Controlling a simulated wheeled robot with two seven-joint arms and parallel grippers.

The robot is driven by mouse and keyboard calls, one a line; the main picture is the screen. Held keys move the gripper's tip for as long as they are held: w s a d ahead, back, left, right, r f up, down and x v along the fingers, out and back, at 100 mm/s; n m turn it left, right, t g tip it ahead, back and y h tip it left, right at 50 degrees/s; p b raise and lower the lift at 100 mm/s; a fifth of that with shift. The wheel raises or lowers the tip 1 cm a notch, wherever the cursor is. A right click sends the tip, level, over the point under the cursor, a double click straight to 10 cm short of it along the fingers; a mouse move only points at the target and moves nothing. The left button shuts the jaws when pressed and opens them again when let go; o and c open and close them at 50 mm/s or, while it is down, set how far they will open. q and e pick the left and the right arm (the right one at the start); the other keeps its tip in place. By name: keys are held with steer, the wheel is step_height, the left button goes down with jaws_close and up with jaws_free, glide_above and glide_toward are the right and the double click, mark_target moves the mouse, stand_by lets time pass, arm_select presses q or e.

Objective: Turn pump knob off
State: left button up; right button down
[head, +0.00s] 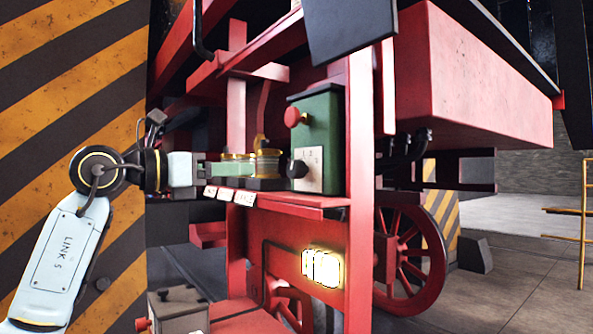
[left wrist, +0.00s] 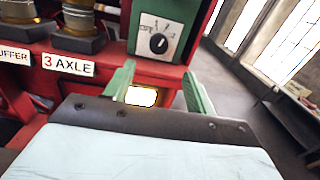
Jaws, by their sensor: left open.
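The pump knob (head: 297,168) is a round black knob on a white dial plate (head: 313,170) on the front of a green box (head: 322,130). A red button (head: 292,117) sits above it. In the left wrist view, the knob (left wrist: 158,43) is beyond the fingertips, near the middle of its dial; its exact setting is too small to read. My left gripper (head: 240,168) reaches in from the left, short of the knob. Its two green fingers (left wrist: 158,82) are apart with nothing between them. My right gripper is not in view.
Brass fittings (head: 265,160) stand left of the box on a red ledge (head: 300,203) with white labels, one reading "3 AXLE" (left wrist: 68,65). A lit lamp (head: 322,268) glows below. A red upright (head: 360,180) stands right of the box. A grey box (head: 180,312) sits low at left.

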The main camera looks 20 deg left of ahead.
mark_target(291, 169)
arm_select(q)
steer(key=p+x, duration=0.3)
steer(key=x, duration=0.9)
steer(key=shift+a, duration=0.1)
steer(key=shift+w+d, duration=0.3)
steer(key=shift+w, duration=0.15)
steer(key=c, duration=1)
steer(key=shift+o, duration=0.2)
